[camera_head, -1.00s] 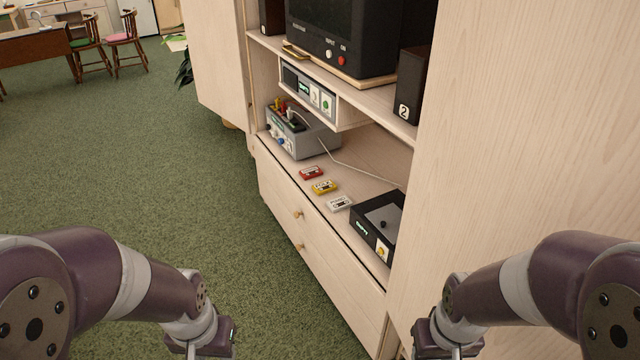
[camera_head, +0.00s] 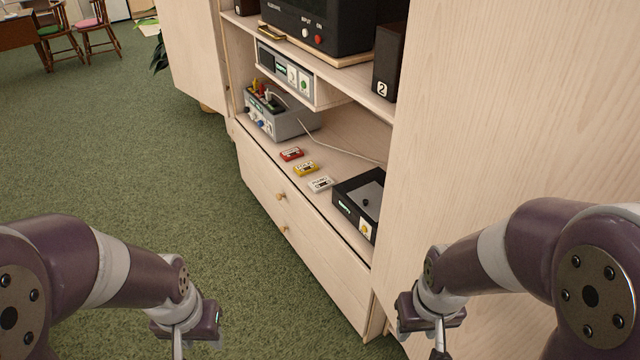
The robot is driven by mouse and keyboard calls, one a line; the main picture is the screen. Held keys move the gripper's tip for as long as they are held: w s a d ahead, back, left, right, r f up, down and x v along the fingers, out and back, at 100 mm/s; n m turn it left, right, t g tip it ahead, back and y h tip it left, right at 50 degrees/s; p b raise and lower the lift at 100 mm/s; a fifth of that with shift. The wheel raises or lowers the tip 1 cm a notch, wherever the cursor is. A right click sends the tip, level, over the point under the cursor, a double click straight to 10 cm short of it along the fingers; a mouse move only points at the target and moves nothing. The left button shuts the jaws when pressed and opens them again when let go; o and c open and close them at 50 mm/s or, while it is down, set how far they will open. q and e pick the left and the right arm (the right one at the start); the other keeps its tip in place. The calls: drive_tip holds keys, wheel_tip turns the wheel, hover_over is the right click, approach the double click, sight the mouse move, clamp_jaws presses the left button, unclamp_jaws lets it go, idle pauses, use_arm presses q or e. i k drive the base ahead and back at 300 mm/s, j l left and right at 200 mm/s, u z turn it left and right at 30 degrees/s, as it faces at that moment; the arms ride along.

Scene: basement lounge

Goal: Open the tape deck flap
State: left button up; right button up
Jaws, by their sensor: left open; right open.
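The tape deck (camera_head: 343,206) is a black box with a small display and a yellow button on its front. It sits at the right end of the cabinet's lower shelf. Its grey flap (camera_head: 374,194), with a small dark knob, lies flat on top and looks closed. My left gripper (camera_head: 178,345) is low over the carpet, well left of the deck. My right gripper (camera_head: 438,346) is low at the right, below and in front of the deck. Both are open and apart from everything, their fingertips largely cut off by the bottom edge.
A red cassette (camera_head: 291,154), a yellow cassette (camera_head: 306,169) and a white cassette (camera_head: 320,184) lie left of the deck. A grey box (camera_head: 290,125) with plugs stands farther left, its cable crossing behind. A tall cabinet panel (camera_head: 480,120) stands right of the deck. The carpet is clear.

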sight(369, 197)
drive_tip(key=i+j, duration=0.55)
drive_tip(key=i+j+z, duration=0.5)
drive_tip(key=z, duration=0.15)
drive_tip(key=i+j+z, duration=0.15)
drive_tip(key=j+z, duration=0.2)
drive_tip(key=i+j+z, duration=0.15)
drive_tip(key=j+z, duration=0.15)
drive_tip(key=j, duration=0.2)
drive_tip(key=j+z, duration=0.45)
drive_tip(key=z, duration=0.25)
drive_tip(key=i, duration=0.05)
